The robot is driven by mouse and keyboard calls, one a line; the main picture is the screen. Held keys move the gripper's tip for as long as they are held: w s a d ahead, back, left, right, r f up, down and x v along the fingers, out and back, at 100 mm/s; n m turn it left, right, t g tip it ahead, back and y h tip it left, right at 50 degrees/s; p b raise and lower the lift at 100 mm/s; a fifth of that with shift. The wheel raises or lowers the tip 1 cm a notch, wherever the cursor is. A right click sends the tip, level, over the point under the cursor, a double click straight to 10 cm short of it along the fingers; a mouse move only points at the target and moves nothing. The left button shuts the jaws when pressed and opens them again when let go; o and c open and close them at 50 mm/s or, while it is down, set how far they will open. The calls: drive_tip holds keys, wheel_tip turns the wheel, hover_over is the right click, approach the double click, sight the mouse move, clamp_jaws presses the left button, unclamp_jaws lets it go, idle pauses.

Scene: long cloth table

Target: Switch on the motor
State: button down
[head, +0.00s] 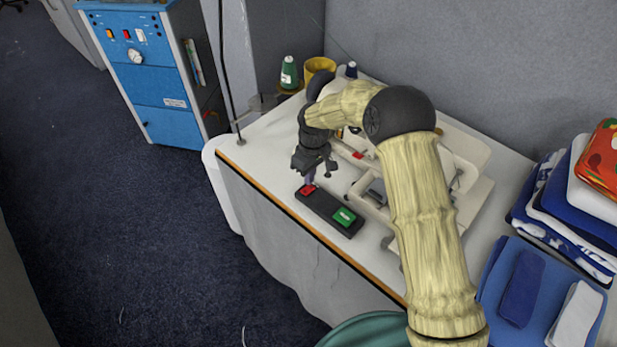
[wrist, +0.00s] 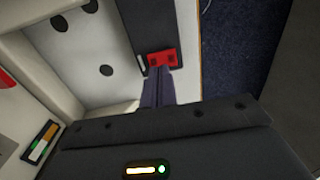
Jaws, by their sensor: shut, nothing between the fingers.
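A dark switch box (head: 325,207) lies near the front edge of the white table. It has a red button (head: 306,190) at its left end and a green button (head: 344,217) at its right end. My gripper (head: 310,179) points down at the red button, with its fingers shut and empty. In the wrist view the fingertips (wrist: 160,72) reach the near edge of the red button (wrist: 162,58). I cannot tell whether they touch it. The green button is not seen in the wrist view. A white sewing machine (head: 458,155) stands behind the box, partly hidden by my arm.
A green thread cone (head: 289,73) and a yellow cup (head: 319,67) stand at the back of the table. Folded cloths (head: 510,283) lie at the right. A blue cabinet (head: 150,85) stands on the floor at the left. The table edge (head: 270,198) runs close to the box.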

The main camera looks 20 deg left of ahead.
sight(310, 187)
wheel_tip(310, 187, up, 2)
drive_tip(key=shift+w+p, duration=0.15)
drive_tip(key=shift+p, duration=0.25)
drive_tip(key=shift+w+r+b, duration=0.1)
drive_tip(key=shift+r+b, duration=0.25)
drive_tip(key=shift+b, duration=0.1)
wheel_tip(310, 187, up, 9)
drive_tip(key=b, duration=0.1)
drive_tip(key=shift+w+d+f, duration=0.15)
drive_tip(key=shift+w+d, duration=0.1)
drive_tip(key=shift+w, duration=0.15)
drive_tip(key=shift+s+a+b, duration=0.35)
drive_tip(key=shift+s+b, duration=0.4)
drive_tip(key=shift+b, duration=0.45)
